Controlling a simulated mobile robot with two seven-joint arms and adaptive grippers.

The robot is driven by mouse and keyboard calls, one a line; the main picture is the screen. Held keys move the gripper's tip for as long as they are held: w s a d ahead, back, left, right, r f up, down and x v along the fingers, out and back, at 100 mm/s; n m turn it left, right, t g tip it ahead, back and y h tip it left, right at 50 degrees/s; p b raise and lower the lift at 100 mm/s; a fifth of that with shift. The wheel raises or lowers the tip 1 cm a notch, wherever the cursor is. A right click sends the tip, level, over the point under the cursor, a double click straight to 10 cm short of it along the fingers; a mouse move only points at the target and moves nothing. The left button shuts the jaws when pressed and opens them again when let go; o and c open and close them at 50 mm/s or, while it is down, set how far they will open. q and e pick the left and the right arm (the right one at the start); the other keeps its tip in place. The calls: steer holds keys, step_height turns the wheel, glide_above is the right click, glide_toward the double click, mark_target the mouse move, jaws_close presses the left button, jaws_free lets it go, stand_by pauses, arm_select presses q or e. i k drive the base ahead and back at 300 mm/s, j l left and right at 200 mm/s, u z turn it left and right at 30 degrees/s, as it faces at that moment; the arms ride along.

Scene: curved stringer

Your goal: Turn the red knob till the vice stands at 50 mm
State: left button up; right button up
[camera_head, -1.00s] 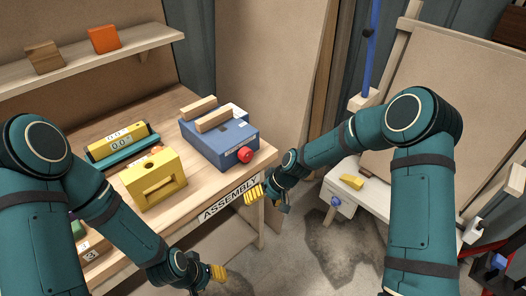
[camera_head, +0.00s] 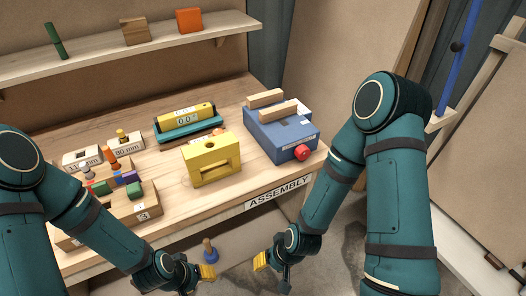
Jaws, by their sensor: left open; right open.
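The blue vice (camera_head: 278,137) stands on the right end of the wooden workbench (camera_head: 240,200), with two pale wooden jaws (camera_head: 265,98) on top. The red knob (camera_head: 302,152) sticks out of its front right side. A yellow level-like gauge (camera_head: 185,117) in a teal holder shows a reading that looks like 0.0. My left gripper (camera_head: 207,271) is open and empty, low in front of the bench. My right gripper (camera_head: 262,262) is open and empty, below and left of the knob, in front of the bench edge. Neither gripper touches the knob.
A yellow block with a slot (camera_head: 212,160) stands left of the vice. Wooden blocks with coloured pegs (camera_head: 120,190) and white labelled blocks (camera_head: 82,157) fill the bench's left side. A shelf (camera_head: 130,50) holds small blocks. An "ASSEMBLY" label (camera_head: 278,193) marks the bench front.

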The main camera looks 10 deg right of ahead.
mark_target(301, 152)
steer(key=l+u, duration=0.2)
steer(key=u, duration=0.25)
steer(key=l+u, duration=0.15)
steer(key=u, duration=0.25)
steer(key=l+u, duration=0.2)
steer(key=u, duration=0.25)
steer(key=k+l+u, duration=0.2)
steer(key=l+u, duration=0.15)
steer(key=k+l+u, duration=0.35)
steer(key=i+l, duration=0.1)
